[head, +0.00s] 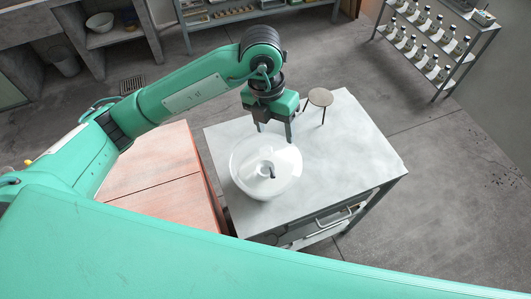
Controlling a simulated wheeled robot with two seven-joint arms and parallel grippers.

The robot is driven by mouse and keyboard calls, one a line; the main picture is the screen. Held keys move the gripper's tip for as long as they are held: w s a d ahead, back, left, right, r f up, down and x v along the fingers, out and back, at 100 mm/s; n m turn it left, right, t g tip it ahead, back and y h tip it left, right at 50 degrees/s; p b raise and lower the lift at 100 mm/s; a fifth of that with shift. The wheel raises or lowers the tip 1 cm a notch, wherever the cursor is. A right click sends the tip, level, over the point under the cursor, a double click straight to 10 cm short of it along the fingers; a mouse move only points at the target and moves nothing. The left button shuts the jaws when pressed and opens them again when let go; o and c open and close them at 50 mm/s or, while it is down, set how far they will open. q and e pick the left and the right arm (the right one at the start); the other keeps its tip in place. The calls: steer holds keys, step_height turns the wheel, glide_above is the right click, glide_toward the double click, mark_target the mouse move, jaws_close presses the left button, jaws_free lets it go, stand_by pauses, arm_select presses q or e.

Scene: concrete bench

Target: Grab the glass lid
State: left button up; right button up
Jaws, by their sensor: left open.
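The glass lid (254,183) is a round, pale, shiny disc with a dark knob near its middle. It lies at the left side of the concrete bench top in the head view. My left gripper (274,134) is open and points down above the far edge of the lid, with nothing seen between its fingers. From this view I cannot tell how high the fingertips are above the lid. What lies under the lid cannot be made out clearly. My right gripper is not in view.
The bench (350,150) has clear top to the right of the lid. A small round brown-topped stand (320,97) is at its far edge. An orange-topped surface (165,175) adjoins the bench's left side. A bottle shelf (440,45) stands at far right.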

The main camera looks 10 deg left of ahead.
arm_select(q)
steer(key=w+a+y, duration=0.2)
steer(key=a, duration=0.1)
steer(key=p, duration=0.3)
glide_above(266, 149)
steer(key=shift+n+t, duration=0.3)
steer(key=f, duration=0.8)
steer(key=shift+s+a, duration=0.1)
steer(key=shift+a, duration=0.2)
steer(key=f+p, duration=0.2)
steer(key=f, duration=0.2)
steer(key=shift+d+f+p, duration=0.1)
steer(key=shift+d+p, duration=0.1)
steer(key=shift+p, duration=0.2)
steer(key=shift+f, duration=0.45)
jaws_close()
